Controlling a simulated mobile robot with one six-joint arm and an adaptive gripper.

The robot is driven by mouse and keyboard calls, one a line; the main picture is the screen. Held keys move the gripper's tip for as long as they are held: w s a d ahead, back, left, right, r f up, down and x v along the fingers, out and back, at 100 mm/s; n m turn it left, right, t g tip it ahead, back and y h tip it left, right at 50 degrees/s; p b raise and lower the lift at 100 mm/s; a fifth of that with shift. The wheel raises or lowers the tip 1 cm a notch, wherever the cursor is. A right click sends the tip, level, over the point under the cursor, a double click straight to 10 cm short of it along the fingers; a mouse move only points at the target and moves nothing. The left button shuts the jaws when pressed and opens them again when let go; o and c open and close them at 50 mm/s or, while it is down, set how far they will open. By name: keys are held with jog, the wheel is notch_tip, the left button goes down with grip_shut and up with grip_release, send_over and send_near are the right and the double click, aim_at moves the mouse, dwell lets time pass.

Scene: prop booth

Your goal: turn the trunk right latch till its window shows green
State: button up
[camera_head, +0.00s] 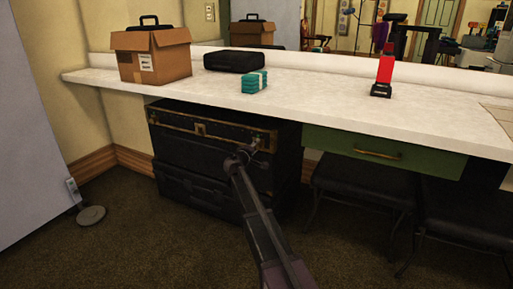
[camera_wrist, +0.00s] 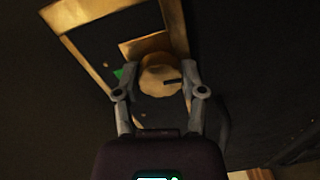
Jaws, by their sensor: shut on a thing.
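The black trunk (camera_head: 178,140) with brass-coloured edging stands under the counter. My gripper (camera_head: 247,153) is at the right part of its upper front and hides the right latch in the head view. In the wrist view my gripper (camera_wrist: 159,70) is shut on the round brass latch knob (camera_wrist: 160,80), with a finger on each side. The knob has a dark slot pointing right. A small green patch, the latch window (camera_wrist: 119,73), shows just left of the knob, partly covered by the left finger.
A second black case (camera_head: 190,190) is below the trunk. The white counter (camera_head: 310,105) overhangs it, carrying a cardboard box (camera_head: 150,55), a black case (camera_head: 234,60) and a teal bundle (camera_head: 254,82). A green drawer (camera_head: 380,151) and dark chairs (camera_head: 365,185) stand right. Carpet is clear in front.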

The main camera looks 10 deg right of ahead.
jog(key=shift+s+d, duration=0.15)
jog(key=shift+s, duration=0.05)
dwell(0.3)
jog(key=o, duration=1.1)
jog(key=shift+o, duration=0.3)
jog(key=shift+w, duration=0.1)
